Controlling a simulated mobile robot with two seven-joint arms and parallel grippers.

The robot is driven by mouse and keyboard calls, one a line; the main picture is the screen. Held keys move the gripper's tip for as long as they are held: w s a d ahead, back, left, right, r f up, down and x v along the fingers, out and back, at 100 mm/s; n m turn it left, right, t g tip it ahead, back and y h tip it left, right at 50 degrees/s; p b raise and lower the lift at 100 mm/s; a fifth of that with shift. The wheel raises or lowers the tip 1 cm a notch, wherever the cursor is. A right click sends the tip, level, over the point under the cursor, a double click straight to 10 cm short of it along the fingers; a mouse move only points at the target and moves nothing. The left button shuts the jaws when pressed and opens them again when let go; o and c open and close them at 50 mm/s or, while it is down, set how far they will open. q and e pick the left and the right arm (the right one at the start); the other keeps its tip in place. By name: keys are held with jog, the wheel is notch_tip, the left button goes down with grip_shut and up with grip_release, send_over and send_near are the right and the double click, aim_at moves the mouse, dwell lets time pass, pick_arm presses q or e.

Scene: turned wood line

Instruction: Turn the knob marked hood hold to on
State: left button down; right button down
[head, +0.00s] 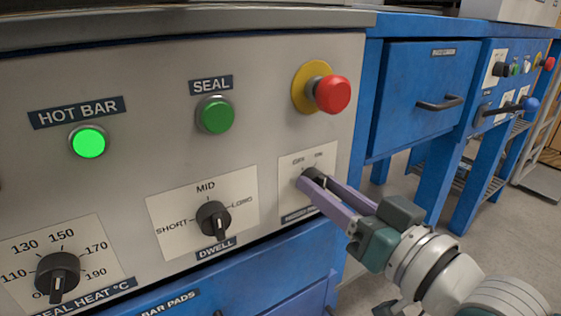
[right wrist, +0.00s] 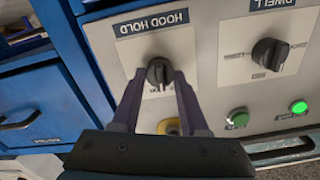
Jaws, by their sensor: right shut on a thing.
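The hood hold knob (right wrist: 158,72) is a black rotary knob on a pale plate marked HOOD HOLD, seen upside down in the right wrist view. In the head view the knob (head: 314,175) sits at the panel's right edge, under small OFF and ON marks, partly hidden by my fingers. My right gripper (right wrist: 160,80) has its two purple fingers shut on the knob, one on each side; it also shows in the head view (head: 312,180). I cannot tell which mark the knob points to. My left gripper is not in view.
The panel also holds a dwell knob (head: 213,218), a seal heat knob (head: 58,277), a green seal button (head: 216,115), a lit hot bar button (head: 89,142) and a red stop button (head: 331,94). A blue bench (head: 418,80) stands to the right.

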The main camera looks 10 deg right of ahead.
jog(key=m, duration=0.3)
jog(key=shift+m, duration=1)
jog(key=shift+c, duration=2.1)
grip_release()
